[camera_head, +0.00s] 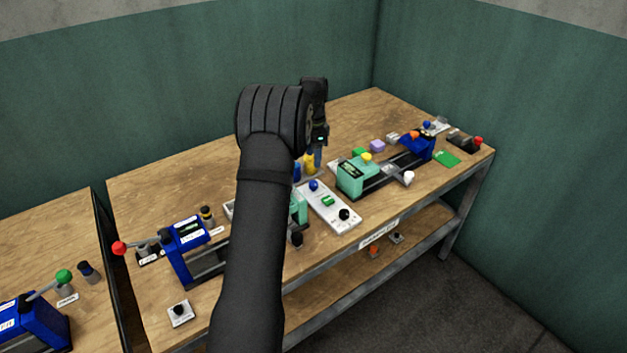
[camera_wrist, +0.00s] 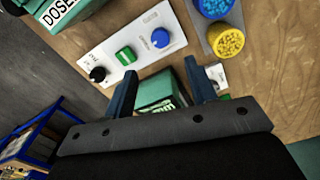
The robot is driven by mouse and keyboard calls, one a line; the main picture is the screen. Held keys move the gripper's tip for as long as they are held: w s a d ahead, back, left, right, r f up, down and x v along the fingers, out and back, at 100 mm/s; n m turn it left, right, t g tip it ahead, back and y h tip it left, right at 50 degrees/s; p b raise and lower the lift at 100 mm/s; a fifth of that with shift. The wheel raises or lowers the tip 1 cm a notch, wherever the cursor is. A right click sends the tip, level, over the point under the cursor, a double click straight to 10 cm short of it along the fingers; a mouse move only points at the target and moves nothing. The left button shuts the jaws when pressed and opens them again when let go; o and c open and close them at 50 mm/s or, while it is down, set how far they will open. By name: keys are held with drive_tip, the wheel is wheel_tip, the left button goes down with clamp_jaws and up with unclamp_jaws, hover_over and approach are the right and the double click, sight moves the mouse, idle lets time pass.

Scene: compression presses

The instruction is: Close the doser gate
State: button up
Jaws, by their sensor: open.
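A green machine (camera_wrist: 50,12) with a label starting "DOSE" shows at the upper left of the wrist view. A green machine (camera_head: 357,177) with a yellow knob stands right of the white panel in the head view; I take it to be the same one. Another green machine (camera_head: 299,207) is mostly hidden behind my arm. A green body with a white label (camera_wrist: 158,92) shows between and below my fingers. My gripper (camera_wrist: 161,68) is open, its fingers apart, and holds nothing. In the head view my gripper (camera_head: 317,158) is above the bench's back part. I cannot tell which part is the gate.
A white panel (camera_wrist: 112,62) with black, green and blue controls lies beside the fingers. Blue (camera_wrist: 215,6) and yellow (camera_wrist: 228,42) round pieces stand near it. A blue press (camera_head: 188,236) with a red-knobbed lever is at left. Bare wood (camera_head: 165,180) lies at back left.

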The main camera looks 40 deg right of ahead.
sight(313, 183)
wheel_tip(313, 183, down, 11)
drive_tip(key=shift+r, duration=0.1)
idle(0.3)
drive_tip(key=c, duration=1)
